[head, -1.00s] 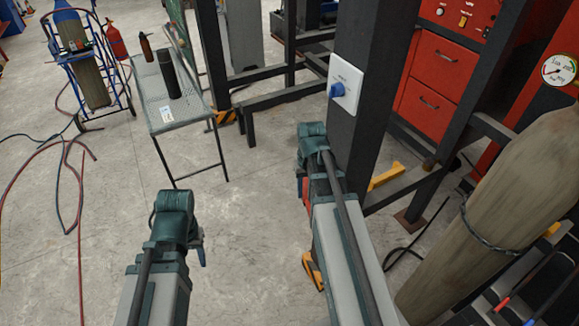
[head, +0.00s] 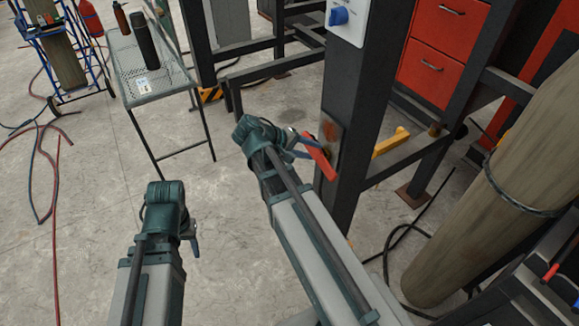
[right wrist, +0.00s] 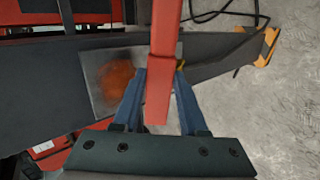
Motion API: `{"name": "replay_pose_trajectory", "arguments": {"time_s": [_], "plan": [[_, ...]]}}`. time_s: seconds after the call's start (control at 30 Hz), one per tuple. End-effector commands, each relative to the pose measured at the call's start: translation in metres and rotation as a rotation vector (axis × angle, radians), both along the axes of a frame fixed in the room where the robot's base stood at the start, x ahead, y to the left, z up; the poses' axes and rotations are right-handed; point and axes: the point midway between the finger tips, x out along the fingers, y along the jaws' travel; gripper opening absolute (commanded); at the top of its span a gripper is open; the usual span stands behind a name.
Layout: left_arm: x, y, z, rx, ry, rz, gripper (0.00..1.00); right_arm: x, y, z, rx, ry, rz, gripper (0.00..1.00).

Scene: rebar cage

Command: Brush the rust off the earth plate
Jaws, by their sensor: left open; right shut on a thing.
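The earth plate (head: 331,132) is a small grey metal plate with an orange-brown rust patch, on the face of the dark steel post. It also shows in the right wrist view (right wrist: 97,68), with the rust near its middle. My right gripper (head: 309,147) is shut on a red-handled tool, likely the brush (head: 321,163), just left of the plate. In the right wrist view, the red handle (right wrist: 163,75) stands between the blue fingers, beside the rust patch. I cannot make out bristles or tell whether it touches the plate. My left gripper (head: 192,237) is open and empty over the floor.
The steel post (head: 370,90) carries a white box with a blue knob (head: 339,17) above the plate. A mesh table (head: 163,82) stands at the back left.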

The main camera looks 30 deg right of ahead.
Motion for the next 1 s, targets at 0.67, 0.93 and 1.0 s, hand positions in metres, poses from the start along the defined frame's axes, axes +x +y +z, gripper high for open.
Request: {"name": "replay_pose_trajectory", "arguments": {"time_s": [0.67, 0.93, 1.0], "plan": [[0.0, 0.0, -0.134, 0.0, 0.0, 0.0, 0.5, 0.033, 0.05, -0.001, -0.649, -0.007, 0.127, 0.0], [0.0, 0.0, -0.133, 0.0, 0.0, 0.0, 0.5, 0.034, 0.046, 0.002, -0.655, -0.006, 0.127, 0.0], [0.0, 0.0, -0.133, 0.0, 0.0, 0.0, 0.5, 0.034, 0.041, 0.001, -0.654, -0.006, 0.126, 0.0]]}}
